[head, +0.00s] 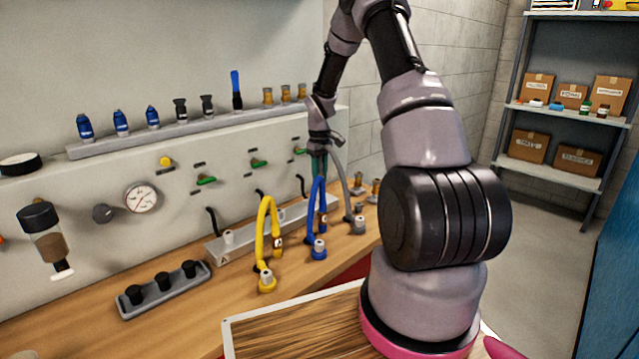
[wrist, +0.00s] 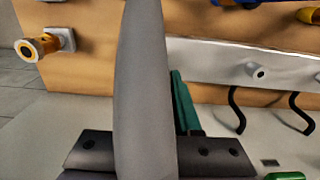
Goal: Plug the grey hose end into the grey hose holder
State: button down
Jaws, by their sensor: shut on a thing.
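My gripper (head: 319,166) is at the right part of the bench, close to the wall panel, with its fingers pointing down. It is shut on the grey hose (head: 342,172). The hose arches from the gripper down to a grey fitting (head: 358,226) on the bench. In the wrist view the grey hose (wrist: 145,90) runs large through the middle, in front of a green finger. The metal rail (head: 215,250) stands along the foot of the panel and also shows in the wrist view (wrist: 205,60). The gripped hose end is hidden, and I cannot tell which rail socket is the grey holder.
A yellow hose (head: 265,215) and a blue hose (head: 312,205) arch up left of the gripper. Brass fittings (head: 375,187) stand on the bench to its right. Green levers (head: 259,163) and black tubes (head: 212,222) project from the panel. A dark tray (head: 165,292) lies at front left.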

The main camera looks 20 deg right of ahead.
aim_at(320, 163)
jog(key=shift+r, duration=1.65)
jog(key=s+d+f, duration=0.2)
jog(key=s+d, duration=0.4)
jog(key=d, duration=0.5)
jog(key=shift+d+f, duration=0.35)
jog(key=shift+f, duration=0.05)
jog(key=shift+s, duration=0.15)
jog(key=shift+f, duration=2.85)
jog(key=shift+f, duration=0.5)
jog(key=c, duration=0.5)
grip_release()
jog(key=shift+c, duration=0.2)
